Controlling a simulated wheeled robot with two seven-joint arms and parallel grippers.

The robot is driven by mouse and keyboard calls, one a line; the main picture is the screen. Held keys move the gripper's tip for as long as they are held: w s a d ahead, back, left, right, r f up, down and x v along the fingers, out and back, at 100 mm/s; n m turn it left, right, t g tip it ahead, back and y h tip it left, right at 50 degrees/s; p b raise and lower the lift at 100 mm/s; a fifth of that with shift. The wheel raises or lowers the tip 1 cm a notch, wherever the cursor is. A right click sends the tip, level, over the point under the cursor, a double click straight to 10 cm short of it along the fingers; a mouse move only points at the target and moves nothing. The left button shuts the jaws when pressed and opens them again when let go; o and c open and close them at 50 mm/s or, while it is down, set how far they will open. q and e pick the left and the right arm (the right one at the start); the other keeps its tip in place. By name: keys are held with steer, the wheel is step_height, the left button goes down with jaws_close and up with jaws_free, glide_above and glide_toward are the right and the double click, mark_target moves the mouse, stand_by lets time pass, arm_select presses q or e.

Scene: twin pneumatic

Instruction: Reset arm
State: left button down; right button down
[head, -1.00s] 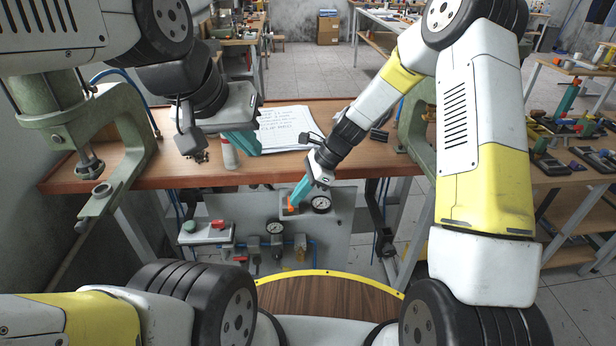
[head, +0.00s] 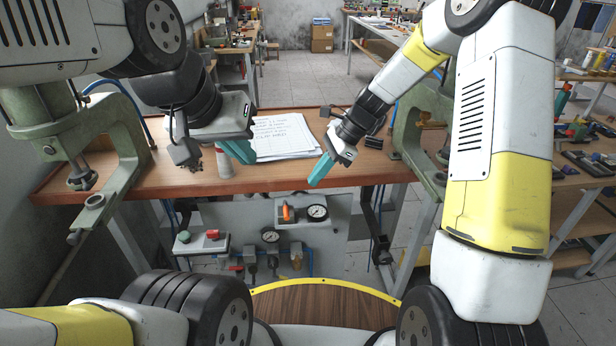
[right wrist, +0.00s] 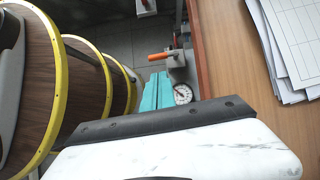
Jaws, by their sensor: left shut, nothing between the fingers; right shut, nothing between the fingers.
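My right gripper (head: 319,172) has teal fingers, shut and empty, in the air by the front edge of the wooden workbench (head: 280,182). Its closed fingers also show in the right wrist view (right wrist: 157,92). The orange valve handle (head: 286,212) is on the panel below the bench, apart from the fingers and beyond them in the right wrist view (right wrist: 162,57).
Printed sheets (head: 284,136) lie on the bench between the grippers. Green-grey presses stand at the left (head: 118,140) and right (head: 412,130) ends. Below the bench are a gauge (head: 317,212), several regulators and a box with red and green buttons (head: 202,243).

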steer(key=s+d+r+n+t+h, duration=0.1)
steer(key=s+d+r+n+t, duration=0.1)
steer(key=s+d+r+n, duration=0.45)
steer(key=s+d+r+n+t+h, duration=0.2)
steer(key=s+d+r, duration=0.15)
steer(key=r, duration=0.65)
steer(key=s+d+r+n+t+h, duration=0.1)
steer(key=s+d+r+n+t, duration=0.2)
steer(key=s+d+n, duration=0.4)
steer(key=s+t, duration=0.1)
steer(key=s, duration=0.3)
